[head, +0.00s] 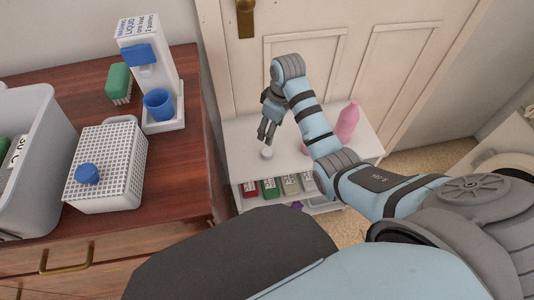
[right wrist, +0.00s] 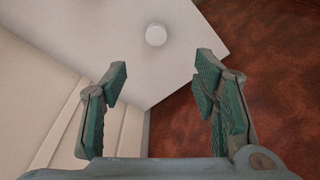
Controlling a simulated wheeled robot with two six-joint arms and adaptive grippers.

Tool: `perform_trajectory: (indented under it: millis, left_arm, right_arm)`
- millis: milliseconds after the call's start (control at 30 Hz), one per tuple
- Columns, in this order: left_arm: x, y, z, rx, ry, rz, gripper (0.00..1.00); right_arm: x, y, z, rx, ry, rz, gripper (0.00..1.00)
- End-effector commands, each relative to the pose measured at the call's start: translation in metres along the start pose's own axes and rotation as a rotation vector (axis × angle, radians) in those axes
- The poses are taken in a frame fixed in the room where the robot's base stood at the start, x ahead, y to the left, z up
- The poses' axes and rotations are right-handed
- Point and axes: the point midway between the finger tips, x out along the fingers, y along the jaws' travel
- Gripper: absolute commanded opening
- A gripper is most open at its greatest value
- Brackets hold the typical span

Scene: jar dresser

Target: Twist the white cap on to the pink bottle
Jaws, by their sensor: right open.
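The white cap (head: 267,152) sits on the left part of the white shelf's top, just below my right gripper (head: 266,137) in the head view. In the right wrist view the white cap (right wrist: 156,35) lies beyond the fingertips, roughly between them. My right gripper (right wrist: 160,85) is open and empty, apart from the cap. The pink bottle (head: 348,121) stands upright on the same shelf top, to the right of my right arm. A bit of pink (head: 304,148) also shows at the arm's left edge, mostly hidden. My left gripper is not in view.
The white shelf (head: 240,137) holds several small boxes (head: 270,187) on its lower level. A wooden dresser (head: 190,180) at left bears a white basket (head: 130,165), a grey bin (head: 40,110) and a dispenser with a blue cup (head: 158,103). A door (head: 320,45) stands behind the shelf.

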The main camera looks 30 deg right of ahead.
Motion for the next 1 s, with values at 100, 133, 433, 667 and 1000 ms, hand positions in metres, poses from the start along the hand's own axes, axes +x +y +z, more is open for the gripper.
perform_trajectory:
  millis: [100,133,433,667,1000]
  left_arm:
    - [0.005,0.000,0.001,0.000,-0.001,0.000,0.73]
    - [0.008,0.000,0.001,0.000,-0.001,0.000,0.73]
    - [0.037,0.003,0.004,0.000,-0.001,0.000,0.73]
    - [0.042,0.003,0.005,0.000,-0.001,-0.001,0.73]
    - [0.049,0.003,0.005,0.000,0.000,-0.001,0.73]
  right_arm:
    - [0.011,-0.001,0.001,0.000,-0.002,-0.002,0.55]
    - [0.017,-0.001,0.001,0.001,-0.002,-0.003,0.55]
    - [0.081,0.000,0.001,0.002,-0.002,-0.001,0.55]
    - [0.094,0.000,0.001,0.002,-0.001,0.000,0.55]
    - [0.103,0.002,0.001,0.002,0.000,0.000,0.55]
